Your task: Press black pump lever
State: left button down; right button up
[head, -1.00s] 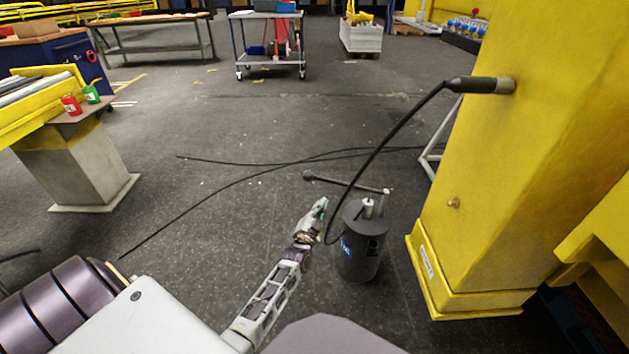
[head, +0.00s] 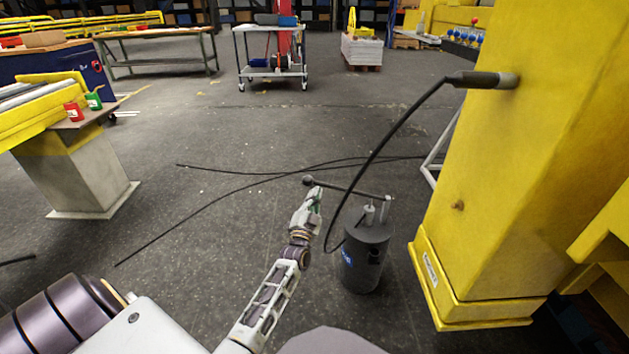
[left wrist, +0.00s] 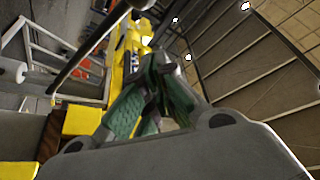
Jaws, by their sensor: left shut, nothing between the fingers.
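The black pump (head: 365,262) stands upright on the floor, right of my left gripper in the head view. Its black lever (head: 345,187) runs across the top from a pivot at the right to a round knob at the left end. My left gripper (head: 316,192) is shut and empty, with its fingertips close to the knob end of the lever. I cannot tell whether they touch. In the left wrist view the green-padded fingers (left wrist: 150,95) are together, and the dark lever rod (left wrist: 88,48) crosses at the upper left. My right gripper is not in view.
A black hose (head: 373,155) arches from the yellow column (head: 510,180) down behind the gripper to the pump. Dark cables lie on the floor. A yellow-topped pedestal (head: 80,180) stands at the left and a trolley (head: 270,65) at the back.

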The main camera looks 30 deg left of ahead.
pick_arm(q)
jog(key=shift+w, duration=0.1)
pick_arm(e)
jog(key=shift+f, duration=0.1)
pick_arm(q)
jog(key=w+a+b, duration=0.5)
jog(key=w, duration=0.3)
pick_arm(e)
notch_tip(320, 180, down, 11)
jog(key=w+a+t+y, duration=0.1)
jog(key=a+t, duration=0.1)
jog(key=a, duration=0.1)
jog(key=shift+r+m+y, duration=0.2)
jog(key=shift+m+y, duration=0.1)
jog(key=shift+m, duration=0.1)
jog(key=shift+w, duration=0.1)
